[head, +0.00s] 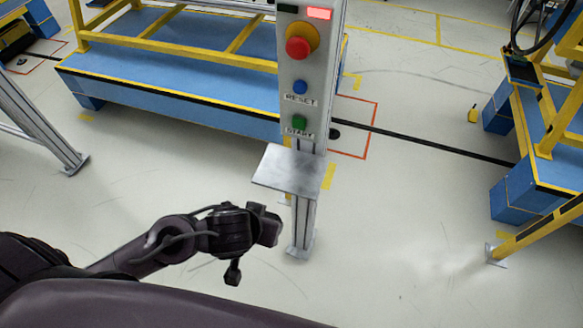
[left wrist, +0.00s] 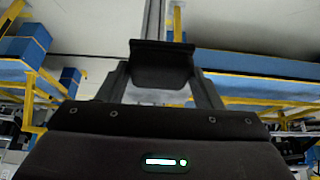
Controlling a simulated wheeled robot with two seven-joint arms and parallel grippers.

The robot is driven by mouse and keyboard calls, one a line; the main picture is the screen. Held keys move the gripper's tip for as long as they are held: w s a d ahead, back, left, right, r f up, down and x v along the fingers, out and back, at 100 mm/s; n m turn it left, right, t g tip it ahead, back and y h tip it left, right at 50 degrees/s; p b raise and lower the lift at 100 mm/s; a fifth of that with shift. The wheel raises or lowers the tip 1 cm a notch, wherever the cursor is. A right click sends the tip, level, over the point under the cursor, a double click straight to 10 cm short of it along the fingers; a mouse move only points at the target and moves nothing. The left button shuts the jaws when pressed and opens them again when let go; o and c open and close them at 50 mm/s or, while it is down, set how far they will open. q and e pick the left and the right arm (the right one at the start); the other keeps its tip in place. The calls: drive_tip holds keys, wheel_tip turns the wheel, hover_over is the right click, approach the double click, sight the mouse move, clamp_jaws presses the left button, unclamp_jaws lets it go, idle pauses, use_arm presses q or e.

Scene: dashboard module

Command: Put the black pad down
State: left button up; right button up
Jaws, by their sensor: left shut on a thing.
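The black pad (left wrist: 162,68) shows in the left wrist view as a dark block between my fingers. My left gripper (head: 262,224) is shut on it. In the head view the gripper is at the centre, below and left of the small metal shelf (head: 290,168) on the control post, and apart from it. The pad is hard to tell from the dark gripper there. The shelf top is bare. My right gripper is in neither view.
The control post (head: 305,205) carries a red stop button (head: 299,48), a blue reset button (head: 300,87) and a green start button (head: 299,122). A blue platform with yellow rails (head: 170,98) stands behind. Blue and yellow frames (head: 540,130) stand at the right. Floor between is open.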

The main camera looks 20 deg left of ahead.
use_arm(q)
drive_tip(key=shift+s+r, duration=0.1)
drive_tip(key=shift+s, duration=0.15)
drive_tip(key=shift+w+r+p, duration=0.25)
drive_tip(key=shift+w+p, duration=0.55)
drive_tip(key=shift+w, duration=0.4)
drive_tip(key=w+p, duration=0.1)
drive_tip(key=w, duration=0.3)
drive_tip(key=w+p, duration=0.1)
drive_tip(key=w, duration=0.4)
drive_tip(key=w+p, duration=0.1)
drive_tip(key=w, duration=0.3)
drive_tip(key=shift+w+d+f, duration=0.25)
drive_tip(key=shift+d, duration=0.05)
drive_tip(key=shift+w, duration=0.65)
drive_tip(key=shift+w+r+p, duration=0.1)
drive_tip(key=shift+w+p, duration=0.3)
drive_tip(key=shift+w, duration=0.25)
wheel_tip(320, 180, down, 3)
drive_tip(key=shift+f+p, duration=0.1)
drive_tip(key=shift+p, duration=0.25)
drive_tip(key=shift+s+f, duration=0.1)
drive_tip(key=shift+s, duration=0.05)
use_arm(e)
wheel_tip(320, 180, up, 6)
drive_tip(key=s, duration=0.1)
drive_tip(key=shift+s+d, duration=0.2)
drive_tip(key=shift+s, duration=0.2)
